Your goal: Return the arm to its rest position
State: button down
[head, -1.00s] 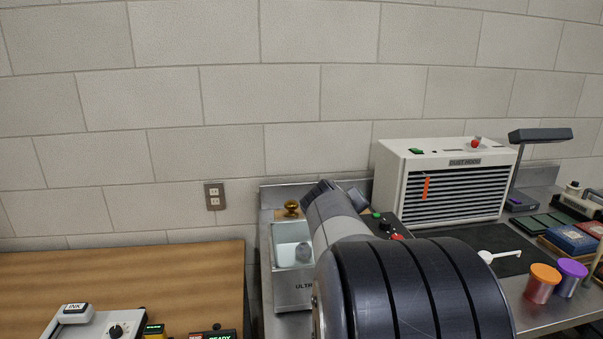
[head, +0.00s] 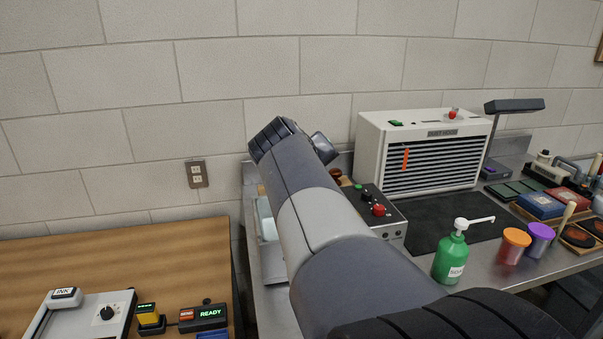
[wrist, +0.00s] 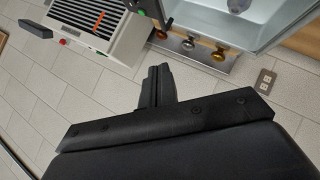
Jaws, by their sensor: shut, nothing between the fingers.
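My gripper (wrist: 157,86) shows in the wrist view with its two dark fingers together and nothing between them. In the head view my arm rises over the steel counter and hides the gripper itself. The wrist view is tilted and shows the white dust hood at upper left and an open steel basin (wrist: 205,22) at the top. The gripper appears apart from both.
The dust hood (head: 367,147), a control box with a red knob (head: 379,210), a green soap pump bottle (head: 451,257) and orange and purple-lidded jars stand on the counter (head: 511,277). A wooden table (head: 150,255) with an ink device is at left.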

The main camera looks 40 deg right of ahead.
jog(key=shift+s+a+r, duration=0.15)
jog(key=shift+a+r, duration=0.05)
jog(key=shift+a, duration=0.05)
jog(key=x, duration=0.9)
jog(key=shift+w+f+p, duration=0.25)
jog(key=shift+f+p, duration=0.1)
jog(key=shift+f, duration=0.1)
jog(key=shift+s+d+f+b, duration=0.2)
jog(key=shift+d+f+b, duration=0.35)
jog(key=shift+f, duration=0.35)
jog(key=shift+s+d+f+b, duration=0.25)
jog(key=shift+d+f+b, duration=0.25)
jog(key=shift+f, duration=0.35)
